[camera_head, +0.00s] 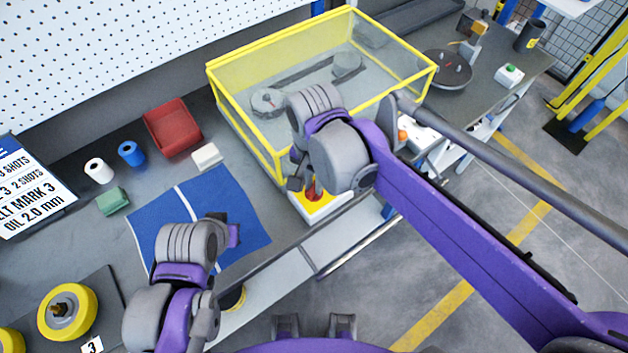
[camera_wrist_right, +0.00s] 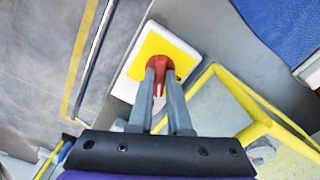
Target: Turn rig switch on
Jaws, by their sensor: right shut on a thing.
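The rig switch is a red knob (camera_wrist_right: 158,63) on a yellow plate (camera_wrist_right: 150,45) with a white box around it. In the head view the yellow plate (camera_head: 318,208) shows at the front edge of the bench, below the yellow-framed enclosure, partly hidden by my right arm. My right gripper (camera_wrist_right: 160,78) has its two fingers closed on the red knob, one on each side. In the head view my right gripper (camera_head: 306,184) is mostly behind its own wrist. My left gripper (camera_head: 234,236) hangs above the blue mat (camera_head: 250,215); its jaws cannot be made out.
The clear-walled enclosure (camera_head: 277,145) with yellow edges stands right behind the switch. A green-button box (camera_head: 510,75) is at the far right.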

